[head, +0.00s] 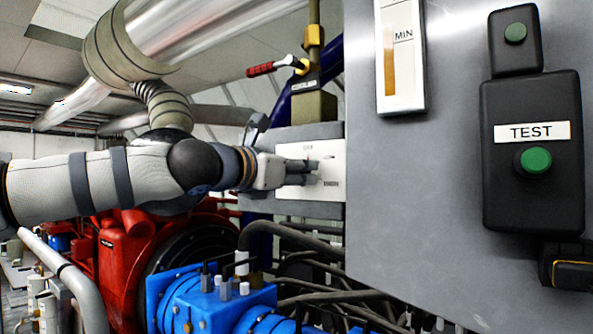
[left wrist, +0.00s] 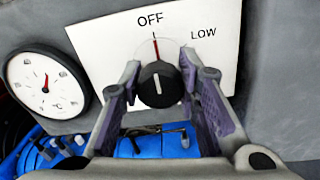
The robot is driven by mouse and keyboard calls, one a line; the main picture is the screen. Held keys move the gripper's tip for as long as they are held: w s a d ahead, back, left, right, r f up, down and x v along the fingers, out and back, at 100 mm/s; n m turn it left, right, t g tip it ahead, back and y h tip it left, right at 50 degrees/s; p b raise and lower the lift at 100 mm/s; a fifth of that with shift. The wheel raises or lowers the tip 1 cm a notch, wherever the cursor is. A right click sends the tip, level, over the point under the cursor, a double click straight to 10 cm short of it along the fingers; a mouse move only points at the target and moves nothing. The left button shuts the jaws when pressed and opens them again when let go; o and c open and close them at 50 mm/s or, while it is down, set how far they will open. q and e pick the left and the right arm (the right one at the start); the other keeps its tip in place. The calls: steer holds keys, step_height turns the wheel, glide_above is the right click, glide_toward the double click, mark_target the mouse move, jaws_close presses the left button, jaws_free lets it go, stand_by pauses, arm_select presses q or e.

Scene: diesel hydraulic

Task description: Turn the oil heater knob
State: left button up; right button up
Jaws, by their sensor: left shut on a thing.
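The oil heater knob (left wrist: 157,86) is round and black with a pale line on its face. It sits on a white plate (left wrist: 100,40) marked OFF above and LOW to the upper right. A thin red line above the knob points up toward OFF. My left gripper (left wrist: 160,84) has one finger on each side of the knob and is shut on it. In the head view my left gripper (head: 326,172) reaches the same white plate (head: 315,194) from the left, and its fingers hide the knob.
A round temperature dial (left wrist: 45,84) is left of the plate. A grey cabinet (head: 430,210) with a TEST box (head: 530,180) fills the right side, close beside the plate. A red-handled valve (head: 275,67) is above. Blue machinery (head: 215,300) and dark hoses lie below.

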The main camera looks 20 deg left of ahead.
stand_by(0.3)
arm_select(q)
steer(key=o, duration=1.2)
steer(key=shift+s, duration=0.1)
steer(key=v, duration=1.2)
